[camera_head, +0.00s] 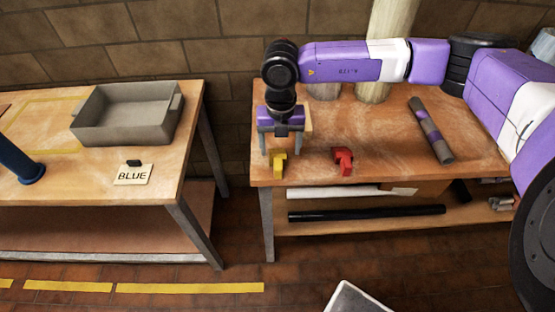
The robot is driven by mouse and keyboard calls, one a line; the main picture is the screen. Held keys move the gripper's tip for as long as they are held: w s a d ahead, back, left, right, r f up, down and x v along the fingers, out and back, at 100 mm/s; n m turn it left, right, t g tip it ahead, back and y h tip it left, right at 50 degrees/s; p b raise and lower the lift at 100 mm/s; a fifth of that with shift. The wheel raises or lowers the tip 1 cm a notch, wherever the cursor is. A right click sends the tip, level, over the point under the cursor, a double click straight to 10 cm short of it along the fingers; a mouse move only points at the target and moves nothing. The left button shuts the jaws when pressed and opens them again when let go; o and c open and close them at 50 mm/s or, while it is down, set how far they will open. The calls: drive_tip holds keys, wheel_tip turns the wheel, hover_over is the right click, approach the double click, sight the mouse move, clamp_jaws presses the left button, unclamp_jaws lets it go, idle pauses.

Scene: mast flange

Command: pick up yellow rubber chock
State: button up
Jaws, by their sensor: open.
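The yellow rubber chock (278,164) is a small angular block near the left front edge of the right-hand wooden table (390,130). My gripper (282,150) points down over it, with its fingers spread and open. The left finger is just to the left of the chock. The right finger is partly hidden, and I cannot tell whether either finger touches the chock. The chock seems to rest on the table top.
A red chock (343,161) lies right of the yellow one. A grey-purple cylinder (431,130) lies further right. Pale posts stand behind. The left table (60,188) holds a grey bin (128,133), a blue cylinder (20,165) and a "BLUE" card (133,175). A gap separates the tables.

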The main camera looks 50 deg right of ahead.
sight(278, 157)
drive_tip(key=f, duration=0.1)
drive_tip(key=f+p, duration=0.1)
drive_tip(key=f, duration=0.3)
drive_tip(key=shift+w+a, duration=0.15)
drive_tip(key=shift+w, duration=0.1)
drive_tip(key=shift+c, duration=0.4)
drive_tip(key=shift+r, duration=0.1)
drive_tip(key=c, duration=1.5)
